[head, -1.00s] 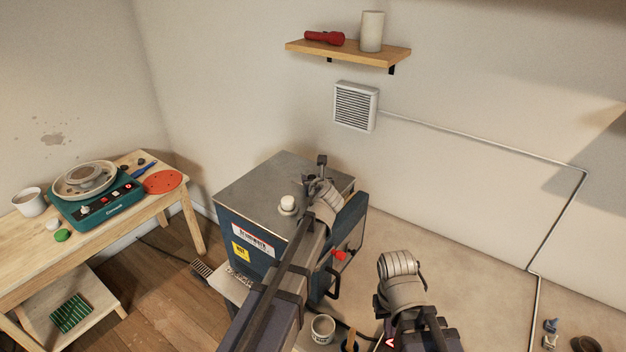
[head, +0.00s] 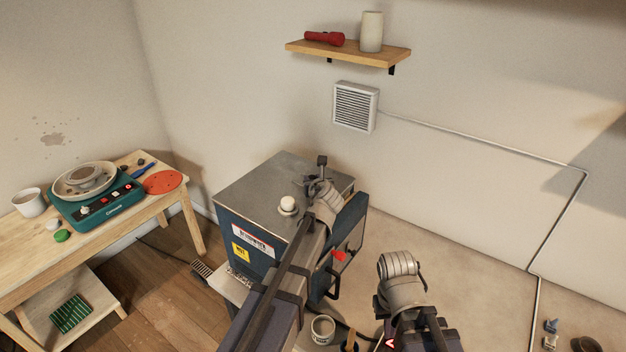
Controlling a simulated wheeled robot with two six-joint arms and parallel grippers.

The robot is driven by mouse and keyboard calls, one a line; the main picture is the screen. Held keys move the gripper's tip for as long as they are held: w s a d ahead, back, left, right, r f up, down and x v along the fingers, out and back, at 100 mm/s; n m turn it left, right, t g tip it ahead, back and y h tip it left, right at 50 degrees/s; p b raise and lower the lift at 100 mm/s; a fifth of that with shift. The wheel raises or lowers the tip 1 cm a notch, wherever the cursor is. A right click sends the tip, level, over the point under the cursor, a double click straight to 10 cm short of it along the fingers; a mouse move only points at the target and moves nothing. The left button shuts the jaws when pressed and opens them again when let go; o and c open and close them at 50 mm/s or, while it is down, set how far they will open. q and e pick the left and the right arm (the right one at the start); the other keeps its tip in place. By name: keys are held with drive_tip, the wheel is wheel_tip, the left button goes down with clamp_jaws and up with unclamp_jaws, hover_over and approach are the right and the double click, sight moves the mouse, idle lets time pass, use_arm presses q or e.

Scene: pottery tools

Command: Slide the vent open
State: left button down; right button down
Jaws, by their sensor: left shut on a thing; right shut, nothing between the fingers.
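The blue kiln (head: 240,222) has a grey metal lid with a round white plug (head: 287,205) on it. My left gripper (head: 311,185) is at the right part of the kiln top, to the right of the plug and apart from it. It is shut on a small part there, which is mostly hidden by the fingers and wrist; I cannot tell how far any slide stands. A louvred white vent (head: 354,106) is on the wall behind, apart from both grippers. My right gripper (head: 383,302) is low, right of the kiln, shut and empty, its fingertips largely hidden.
A wooden table (head: 120,215) at the left holds a teal pottery wheel (head: 105,205) and a mug (head: 28,202). A shelf (head: 350,53) hangs above the wall vent. A tin (head: 322,328) stands below the kiln's right side.

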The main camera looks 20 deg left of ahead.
idle(0.5)
use_arm(q)
drive_tip(key=d, duration=0.1)
drive_tip(key=s+d, duration=0.1)
drive_tip(key=d, duration=0.2)
drive_tip(key=shift+s+d, duration=0.15)
drive_tip(key=shift+s, duration=0.15)
drive_tip(key=c, duration=1)
unclamp_jaws()
drive_tip(key=o, duration=0.4)
drive_tip(key=shift+d, duration=0.1)
